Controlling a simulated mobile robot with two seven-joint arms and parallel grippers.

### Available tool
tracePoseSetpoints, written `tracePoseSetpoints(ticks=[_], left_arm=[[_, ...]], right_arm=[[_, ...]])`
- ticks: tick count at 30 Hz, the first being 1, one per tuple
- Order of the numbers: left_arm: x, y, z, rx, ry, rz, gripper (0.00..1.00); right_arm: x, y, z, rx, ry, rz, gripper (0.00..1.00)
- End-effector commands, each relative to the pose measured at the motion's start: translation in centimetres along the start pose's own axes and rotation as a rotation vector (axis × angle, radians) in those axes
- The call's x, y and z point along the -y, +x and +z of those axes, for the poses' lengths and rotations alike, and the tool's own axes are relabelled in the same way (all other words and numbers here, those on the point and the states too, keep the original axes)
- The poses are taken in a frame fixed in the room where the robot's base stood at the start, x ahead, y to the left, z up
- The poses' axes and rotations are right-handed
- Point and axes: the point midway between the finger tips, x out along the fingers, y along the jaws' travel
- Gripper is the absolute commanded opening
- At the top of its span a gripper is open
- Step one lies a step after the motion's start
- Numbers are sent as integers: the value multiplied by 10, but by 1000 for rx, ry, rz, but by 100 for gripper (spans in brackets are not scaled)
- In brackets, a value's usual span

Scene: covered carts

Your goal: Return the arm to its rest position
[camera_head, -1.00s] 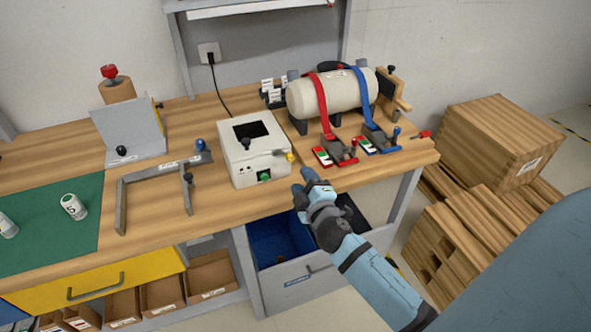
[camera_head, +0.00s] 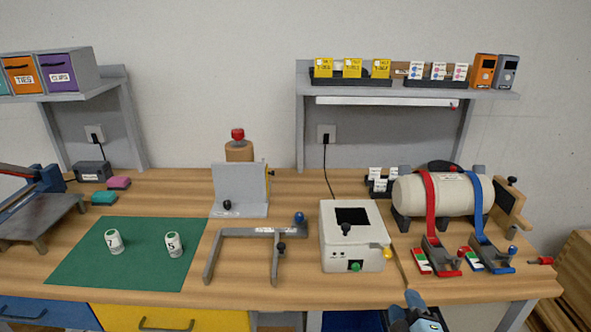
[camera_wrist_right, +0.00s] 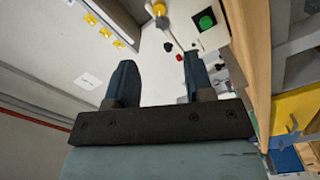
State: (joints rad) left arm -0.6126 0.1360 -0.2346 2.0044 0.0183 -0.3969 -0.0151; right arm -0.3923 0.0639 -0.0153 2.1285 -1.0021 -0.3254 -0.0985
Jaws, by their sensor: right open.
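My right gripper (camera_head: 413,305) is at the bottom of the head view, just off the bench's front edge, below and to the right of the white box. In the right wrist view my right gripper (camera_wrist_right: 155,85) shows two dark fingers spread apart with nothing between them. Much of the right arm is below the picture's edge. My left gripper is in neither view.
The wooden bench (camera_head: 300,287) holds a white box (camera_head: 352,262) with a green button, a strapped cream tank (camera_head: 450,195), a grey clamp frame (camera_head: 262,232) and a green mat (camera_head: 140,265) with two numbered cans. Wooden crates (camera_head: 575,275) stand at the right.

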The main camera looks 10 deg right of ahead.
Motion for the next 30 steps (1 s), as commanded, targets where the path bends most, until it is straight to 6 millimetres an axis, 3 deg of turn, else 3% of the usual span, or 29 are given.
tracePoseSetpoints(ticks=[5,8,12,18,22,30], left_arm=[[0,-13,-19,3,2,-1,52],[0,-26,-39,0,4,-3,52],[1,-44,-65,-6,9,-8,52],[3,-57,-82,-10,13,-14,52],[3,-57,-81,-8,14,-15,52],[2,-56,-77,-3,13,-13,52]], right_arm=[[17,-17,-8,4,143,-121,48],[42,-43,-19,24,329,-275,48],[81,-93,-34,93,609,-502,48],[114,-150,-49,197,879,-711,48],[123,-163,-51,225,939,-754,48],[125,-164,-51,226,944,-756,48]])
